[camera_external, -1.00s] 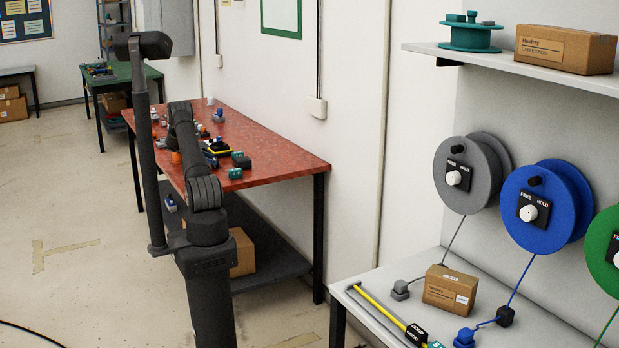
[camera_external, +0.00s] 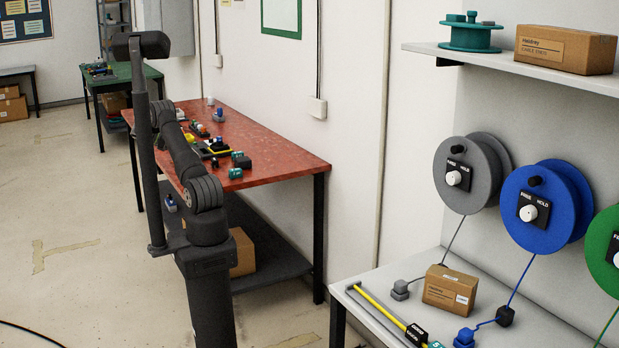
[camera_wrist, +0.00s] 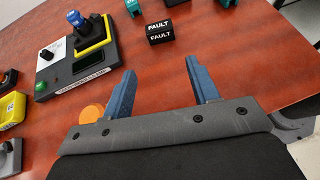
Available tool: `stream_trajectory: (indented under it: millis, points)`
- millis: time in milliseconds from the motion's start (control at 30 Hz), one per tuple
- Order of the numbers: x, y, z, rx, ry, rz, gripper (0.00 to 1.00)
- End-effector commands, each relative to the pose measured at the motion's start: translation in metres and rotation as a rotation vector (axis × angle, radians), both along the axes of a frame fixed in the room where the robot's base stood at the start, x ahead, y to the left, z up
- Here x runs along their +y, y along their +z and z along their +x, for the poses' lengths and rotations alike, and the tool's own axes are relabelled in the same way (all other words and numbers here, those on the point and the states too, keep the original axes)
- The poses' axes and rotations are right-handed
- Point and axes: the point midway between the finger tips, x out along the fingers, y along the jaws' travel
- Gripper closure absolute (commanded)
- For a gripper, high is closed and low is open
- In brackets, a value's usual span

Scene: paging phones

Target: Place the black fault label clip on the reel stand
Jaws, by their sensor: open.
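The black fault label clip (camera_wrist: 160,33) lies on the red table in the wrist view, with white FAULT lettering on its top and side. My gripper (camera_wrist: 160,70) is open, with two blue fingers spread apart and nothing between them. The clip is beyond the fingertips, apart from them. In the external view my arm reaches over the red table, and I cannot make out the gripper. The reel stand with its grey reel (camera_external: 464,176), blue reel (camera_external: 545,207) and green reel (camera_external: 607,250) is at the right.
A grey device with a blue-topped part (camera_wrist: 75,45) lies left of the clip. An orange round piece (camera_wrist: 91,113) is beside the left finger. Teal parts are near the clip. A cardboard box (camera_external: 450,289) and yellow rod (camera_external: 380,308) lie on the bench below the reels.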

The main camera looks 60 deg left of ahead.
Motion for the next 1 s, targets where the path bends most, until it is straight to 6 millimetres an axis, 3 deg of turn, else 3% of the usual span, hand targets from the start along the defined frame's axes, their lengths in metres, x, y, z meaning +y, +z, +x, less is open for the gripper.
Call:
stream_trajectory:
  millis: [467,667,800,1000]
  points:
    - [-0.002,0.001,0.006,0.021,-0.015,0.019,0.45]
    - [-0.027,0.004,0.053,0.228,-0.171,0.222,0.45]
    - [-0.055,0.011,0.087,0.44,-0.393,0.482,0.45]
    - [-0.091,0.038,0.119,0.691,-0.781,0.886,0.45]
